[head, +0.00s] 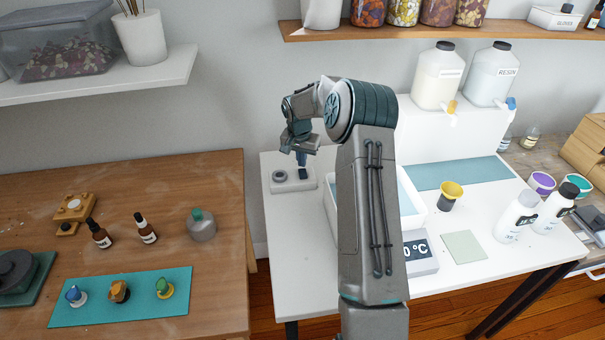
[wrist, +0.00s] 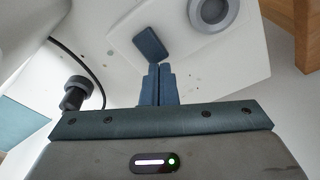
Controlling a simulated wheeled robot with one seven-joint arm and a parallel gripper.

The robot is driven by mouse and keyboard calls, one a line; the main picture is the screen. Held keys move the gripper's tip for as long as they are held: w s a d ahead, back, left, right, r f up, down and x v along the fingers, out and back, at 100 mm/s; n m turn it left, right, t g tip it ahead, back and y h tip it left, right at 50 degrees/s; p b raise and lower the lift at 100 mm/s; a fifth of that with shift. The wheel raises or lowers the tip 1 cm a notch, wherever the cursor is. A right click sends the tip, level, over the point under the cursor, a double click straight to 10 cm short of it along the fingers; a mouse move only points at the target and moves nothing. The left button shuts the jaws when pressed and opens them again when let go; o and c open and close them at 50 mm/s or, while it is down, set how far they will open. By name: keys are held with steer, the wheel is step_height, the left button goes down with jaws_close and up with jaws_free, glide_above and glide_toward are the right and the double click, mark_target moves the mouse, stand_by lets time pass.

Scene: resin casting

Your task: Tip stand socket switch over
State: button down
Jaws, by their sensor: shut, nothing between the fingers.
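The stand socket is a white block (head: 283,186) with a round grey ring (head: 279,176) on its left and a dark blue rocker switch (head: 303,174) on its right. In the wrist view the switch (wrist: 150,44) shows as a dark blue rectangle, with the grey ring (wrist: 208,12) beside it at upper right. My gripper (head: 302,160) is above the switch, pointing down. Its fingertips (wrist: 157,68) are together and empty, close below the switch in the wrist view. I cannot tell whether they touch it, or which way the switch is tipped.
The socket stands at the left end of the white table (head: 285,250). A white bath (head: 413,215) with a temperature display (head: 417,250) is to its right, partly behind my arm. A yellow-rimmed cup (head: 449,197) stands farther right. The table in front of the socket is clear.

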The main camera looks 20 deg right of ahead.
mark_target(302, 169)
steer(key=shift+f+b, duration=0.5)
steer(key=shift+f, duration=0.25)
steer(key=shift+r+p, duration=1.8)
steer(key=shift+r, duration=1.75)
